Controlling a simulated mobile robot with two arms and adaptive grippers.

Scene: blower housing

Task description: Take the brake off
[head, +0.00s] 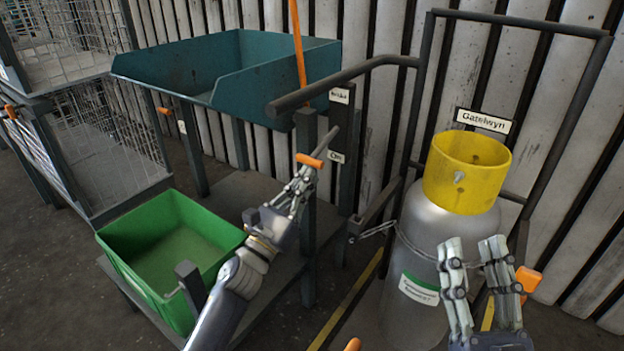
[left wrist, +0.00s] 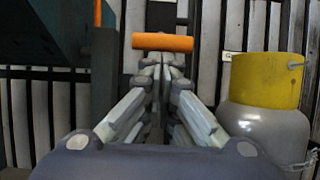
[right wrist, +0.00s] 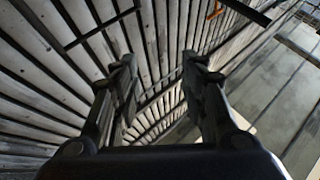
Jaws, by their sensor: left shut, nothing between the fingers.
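The brake lever (head: 335,140) is a dark bar with an orange grip (head: 309,160) at its end, beside a dark post. Small plates on the post behind carry a word like "Brake" (head: 340,96) and "On" (head: 337,157). My left gripper (head: 303,178) is shut and empty, its fingertips just below the orange grip. In the left wrist view the orange grip (left wrist: 162,42) lies crosswise just beyond the closed fingertips (left wrist: 160,66); I cannot tell whether they touch. My right gripper (head: 474,244) is open and empty in front of the grey cylinder (head: 412,310); the right wrist view shows its fingers apart (right wrist: 158,70).
A green bin (head: 120,255) stands on the low deck at left, with a teal tray (head: 225,70) above. The cylinder has a yellow collar (head: 465,185) and a chain (head: 372,232), inside a dark pipe frame (head: 425,90). Wire cages (head: 100,140) stand far left.

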